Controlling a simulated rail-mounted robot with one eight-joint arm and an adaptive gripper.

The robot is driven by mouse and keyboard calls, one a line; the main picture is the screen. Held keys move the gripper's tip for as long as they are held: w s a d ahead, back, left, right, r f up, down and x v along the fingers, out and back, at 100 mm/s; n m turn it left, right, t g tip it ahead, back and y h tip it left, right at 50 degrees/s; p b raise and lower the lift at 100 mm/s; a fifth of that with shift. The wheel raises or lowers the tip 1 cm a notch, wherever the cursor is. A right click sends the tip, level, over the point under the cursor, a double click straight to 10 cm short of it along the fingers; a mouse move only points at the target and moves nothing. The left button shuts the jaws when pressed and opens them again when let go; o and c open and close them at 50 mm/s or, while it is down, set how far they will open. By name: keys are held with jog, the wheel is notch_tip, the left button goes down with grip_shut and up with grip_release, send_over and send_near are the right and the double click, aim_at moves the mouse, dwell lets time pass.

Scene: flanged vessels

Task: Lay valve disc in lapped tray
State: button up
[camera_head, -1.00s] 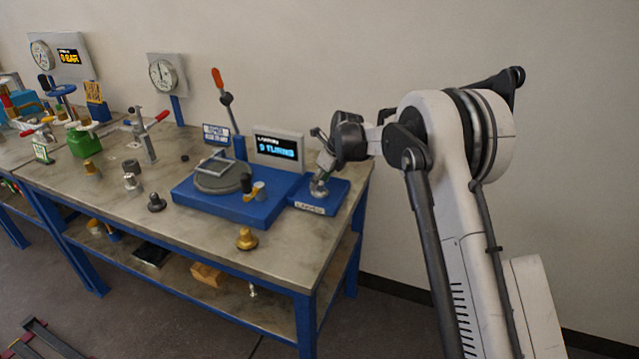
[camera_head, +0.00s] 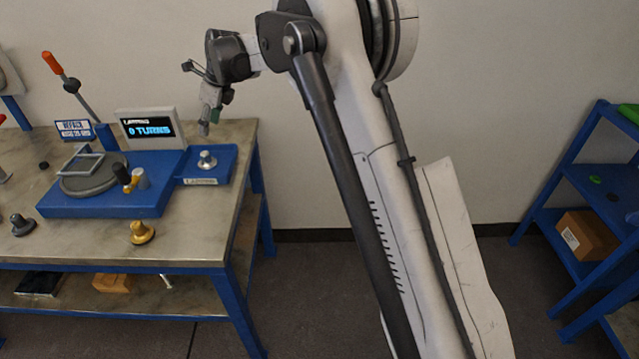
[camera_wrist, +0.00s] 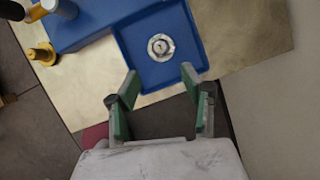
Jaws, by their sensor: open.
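The valve disc, a silver round piece with a central knob (camera_head: 207,161), sits in the small blue tray with a front label (camera_head: 226,158), which appears to read "LAPPED". The wrist view shows the disc (camera_wrist: 161,47) from above, lying inside the rim of the tray (camera_wrist: 191,34). My gripper (camera_head: 206,122) is above the tray, clear of the disc. In the wrist view my gripper (camera_wrist: 160,81) is open, with green-padded fingers apart and nothing between them.
Left of the tray is a blue lapping station (camera_head: 112,205) with a grey round plate, a frame and a display reading 0 turns (camera_head: 149,129). A brass knobbed piece (camera_head: 142,232) and a dark one (camera_head: 21,225) stand in front. A blue shelf (camera_head: 590,190) stands right.

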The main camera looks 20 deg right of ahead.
jog(key=s+d+r+n+t+h, duration=0.1)
jog(key=s+d+r+n, duration=0.35)
jog(key=s, duration=0.35)
jog(key=s+d+r+n+t, duration=0.1)
jog(key=s+d+r+n, duration=0.35)
jog(key=s, duration=0.45)
jog(key=s+d+r+n+h, duration=0.1)
jog(key=s+d+r+n, duration=0.3)
jog(key=s, duration=0.4)
jog(key=s+d+f+n+t, duration=0.1)
jog(key=s+d+f+n, duration=0.1)
jog(key=s, duration=0.6)
jog(key=s+d+f+n+h, duration=0.1)
jog(key=s+d+f+n, duration=0.1)
jog(key=s+n, duration=0.3)
jog(key=s+d+f+n+t, duration=0.1)
jog(key=s+d+f+n, duration=0.1)
jog(key=s, duration=0.9)
jog(key=shift+d+f+n+t+h, duration=0.35)
jog(key=shift+d+n, duration=0.45)
jog(key=shift+n, duration=0.4)
